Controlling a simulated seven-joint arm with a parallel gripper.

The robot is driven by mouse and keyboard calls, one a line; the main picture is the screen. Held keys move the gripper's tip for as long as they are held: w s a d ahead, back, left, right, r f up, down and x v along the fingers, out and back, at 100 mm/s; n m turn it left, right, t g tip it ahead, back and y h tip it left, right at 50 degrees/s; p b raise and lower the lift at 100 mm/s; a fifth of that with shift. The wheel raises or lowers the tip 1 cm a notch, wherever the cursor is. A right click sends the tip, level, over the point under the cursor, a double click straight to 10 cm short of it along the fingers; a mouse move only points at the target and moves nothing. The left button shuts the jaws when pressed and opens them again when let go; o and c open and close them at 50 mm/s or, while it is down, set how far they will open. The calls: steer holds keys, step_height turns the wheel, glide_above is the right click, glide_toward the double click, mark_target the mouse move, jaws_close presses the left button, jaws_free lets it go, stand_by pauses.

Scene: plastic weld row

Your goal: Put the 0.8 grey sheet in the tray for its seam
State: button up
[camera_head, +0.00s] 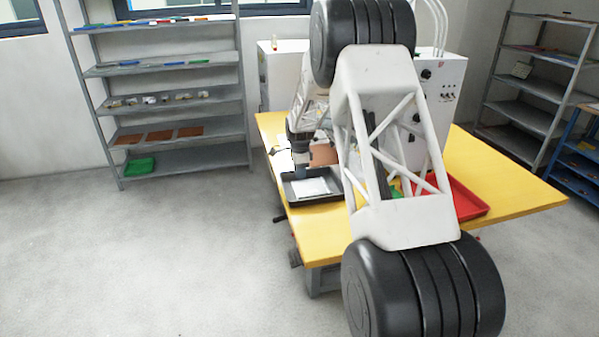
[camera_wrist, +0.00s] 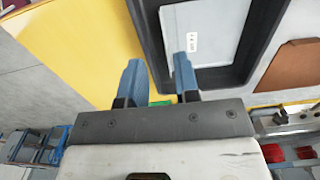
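A pale grey sheet (camera_wrist: 208,28) with a small white label lies inside a black tray (camera_wrist: 239,72) in the wrist view; the label's print is too small to read. In the head view the sheet (camera_head: 309,187) looks nearly white and lies flat in the black tray (camera_head: 318,200) at the table's left end. My gripper (camera_wrist: 158,66) is open, its two blue fingers apart with nothing between them. In the wrist view its fingertips are by the tray's near left corner. In the head view my gripper (camera_head: 301,172) is at the tray's back left edge, partly hard to make out.
The yellow table (camera_head: 505,196) carries a red tray (camera_head: 466,199) on the right, partly behind my arm. A brown sheet (camera_wrist: 292,66) lies beside the black tray. White machine cabinets (camera_head: 440,95) stand behind. Shelves (camera_head: 165,65) with coloured sheets stand at the left wall.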

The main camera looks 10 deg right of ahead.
steer(key=shift+r, duration=0.1)
steer(key=s+a+r+n+t, duration=0.15)
steer(key=s+r+n, duration=0.25)
steer(key=s+r, duration=0.9)
steer(key=s+a+r+n, duration=0.3)
steer(key=s+r+n, duration=0.2)
steer(key=s+r, duration=0.75)
steer(key=s+a+f+n+t, duration=0.1)
steer(key=s+n, duration=0.8)
steer(key=s, duration=2.8)
steer(key=shift+s+a+f, duration=0.25)
steer(key=shift+s+a, duration=0.1)
steer(key=shift+a, duration=0.65)
